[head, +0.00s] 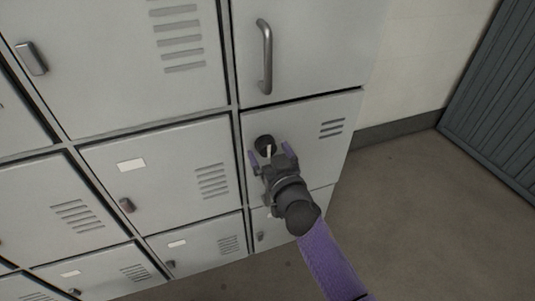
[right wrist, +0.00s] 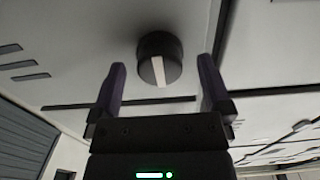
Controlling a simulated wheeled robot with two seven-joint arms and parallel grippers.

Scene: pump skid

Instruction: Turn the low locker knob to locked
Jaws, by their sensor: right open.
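The low locker knob (head: 264,143) is a round black knob with a pale bar across its face, on a light grey locker door (head: 310,150) at the right end of the bank. In the right wrist view the knob (right wrist: 160,60) sits just beyond the fingertips, between their lines, with its pale bar near upright in the picture. My right gripper (head: 271,156) is open in front of the knob; its two purple fingers (right wrist: 160,80) stand apart, one on each side, and do not appear to touch it. My left gripper is not in view.
Other grey locker doors with small handles fill the left, and a door with a long bar handle (head: 265,56) is above the knob. Open floor (head: 400,210) lies to the right, with a dark ribbed panel (head: 500,90) beyond.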

